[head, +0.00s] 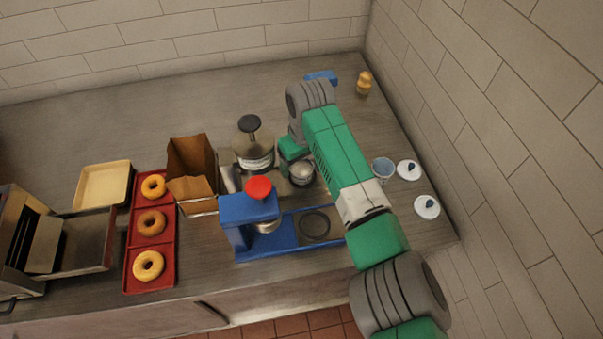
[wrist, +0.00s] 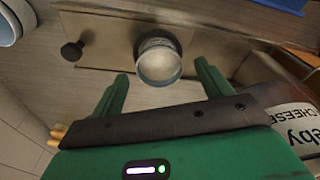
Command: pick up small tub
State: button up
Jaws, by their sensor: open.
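The small tub (wrist: 158,63) is a short round pot with a grey rim and a pale top. It stands upright on a beige panel (wrist: 105,38) and also shows in the head view (head: 302,173), just behind the blue press. My gripper (wrist: 162,74) is open, its two green fingers pointing towards the tub. In the wrist view the tub appears centred between the fingertips and slightly beyond them; I see no contact. In the head view my gripper (head: 292,160) is right beside the tub, partly hidden by my arm.
A jar with a black knob (head: 253,145) stands left of my gripper; its CHEESE label (wrist: 295,130) is close in the wrist view. The blue press (head: 245,210) is in front. A paper bag (head: 190,160) is left.

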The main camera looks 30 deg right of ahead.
jog(key=shift+w+f, duration=0.1)
jog(key=shift+f, duration=0.7)
jog(key=c, duration=1.1)
notch_tip(320, 180, up, 18)
jog(key=p, duration=0.3)
jog(key=shift+r, duration=0.1)
